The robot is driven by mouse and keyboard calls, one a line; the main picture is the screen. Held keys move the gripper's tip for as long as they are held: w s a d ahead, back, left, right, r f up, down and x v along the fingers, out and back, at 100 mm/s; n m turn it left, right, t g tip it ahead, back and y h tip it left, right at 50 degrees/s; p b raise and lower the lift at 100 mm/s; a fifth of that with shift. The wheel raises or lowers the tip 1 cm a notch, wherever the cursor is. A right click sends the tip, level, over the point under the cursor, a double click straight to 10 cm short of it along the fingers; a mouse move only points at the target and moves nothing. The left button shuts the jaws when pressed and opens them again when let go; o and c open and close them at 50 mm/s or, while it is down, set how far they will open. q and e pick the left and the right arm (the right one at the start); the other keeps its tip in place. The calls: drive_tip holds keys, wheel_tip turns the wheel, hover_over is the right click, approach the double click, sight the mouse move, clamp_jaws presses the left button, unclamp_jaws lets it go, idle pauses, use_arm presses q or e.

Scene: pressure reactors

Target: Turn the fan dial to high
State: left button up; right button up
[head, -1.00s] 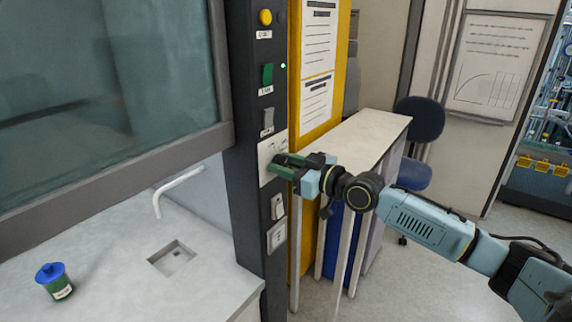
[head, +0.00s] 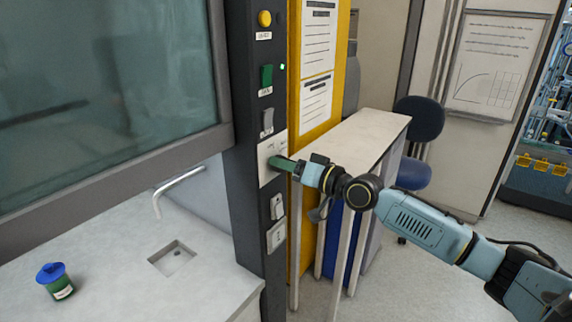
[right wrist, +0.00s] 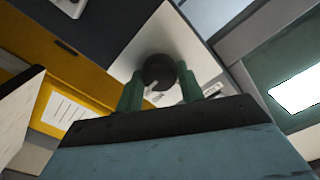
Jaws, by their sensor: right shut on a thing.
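The fan dial (right wrist: 158,72) is a round dark knob with a pale pointer mark on a white plate (right wrist: 207,65), seen in the right wrist view. The plate (head: 267,150) also shows on the dark column in the head view, where the gripper hides the dial. My right gripper (right wrist: 159,85) has its two green fingers on either side of the dial, shut on it. In the head view the right gripper (head: 277,162) reaches the plate from the right, its fingers seen edge-on. The left gripper is not in view.
The dark column (head: 255,105) carries a yellow button (head: 265,18), a green switch (head: 267,75), a grey switch (head: 268,118) and sockets (head: 276,236) below. A fume hood sash (head: 110,75) and worktop with a blue-lidded jar (head: 55,281) lie left. A narrow bench (head: 365,135) stands right.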

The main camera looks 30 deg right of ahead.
idle(0.4)
drive_tip(key=o, duration=1)
drive_tip(key=shift+b+v, duration=0.9)
drive_tip(key=shift+v, duration=5.7)
drive_tip(key=shift+d+f, duration=0.1)
drive_tip(key=shift+d, duration=0.05)
